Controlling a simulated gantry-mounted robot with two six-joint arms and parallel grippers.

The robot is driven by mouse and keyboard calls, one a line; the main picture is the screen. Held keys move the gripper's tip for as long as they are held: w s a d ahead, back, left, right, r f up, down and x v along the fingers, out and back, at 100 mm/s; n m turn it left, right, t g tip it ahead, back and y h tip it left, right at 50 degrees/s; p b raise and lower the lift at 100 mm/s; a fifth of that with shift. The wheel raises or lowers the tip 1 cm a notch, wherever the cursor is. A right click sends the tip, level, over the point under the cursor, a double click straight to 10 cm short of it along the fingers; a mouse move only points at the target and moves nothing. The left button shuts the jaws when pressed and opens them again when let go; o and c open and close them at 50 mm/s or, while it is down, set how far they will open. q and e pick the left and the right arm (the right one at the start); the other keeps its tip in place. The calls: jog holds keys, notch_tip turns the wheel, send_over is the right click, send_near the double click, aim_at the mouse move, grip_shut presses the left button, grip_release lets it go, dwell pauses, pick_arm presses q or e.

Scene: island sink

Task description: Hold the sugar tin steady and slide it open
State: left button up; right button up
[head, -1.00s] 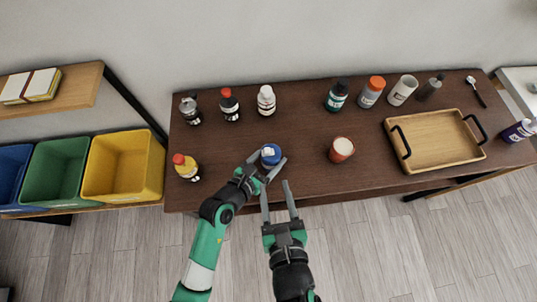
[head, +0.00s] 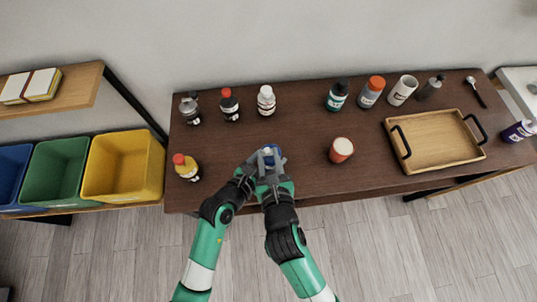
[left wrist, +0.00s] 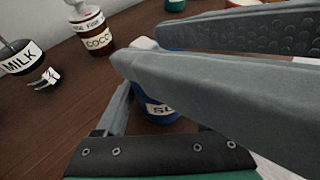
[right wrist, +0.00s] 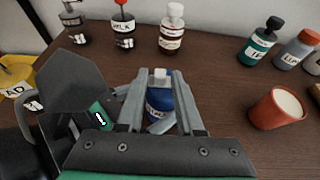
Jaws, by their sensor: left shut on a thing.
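The sugar tin (head: 275,150) is blue with a white knob on top and stands upright near the table's front edge. It shows in the left wrist view (left wrist: 160,112), its label partly covered, and in the right wrist view (right wrist: 158,103). My left gripper (head: 264,161) is shut on the tin's body from the front left. My right gripper (right wrist: 159,76) is over the tin from the front, fingers apart on either side of the white knob, with a small gap visible on each side. In the left wrist view the right gripper's fingers hide much of the tin.
A red cup (head: 341,150) stands to the right and a yellow bottle (head: 187,170) to the left. Several bottles line the back, including a milk bottle (head: 229,105). A wooden tray (head: 435,138) lies at the right. The table around the tin is clear.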

grip_shut()
dwell(1.1)
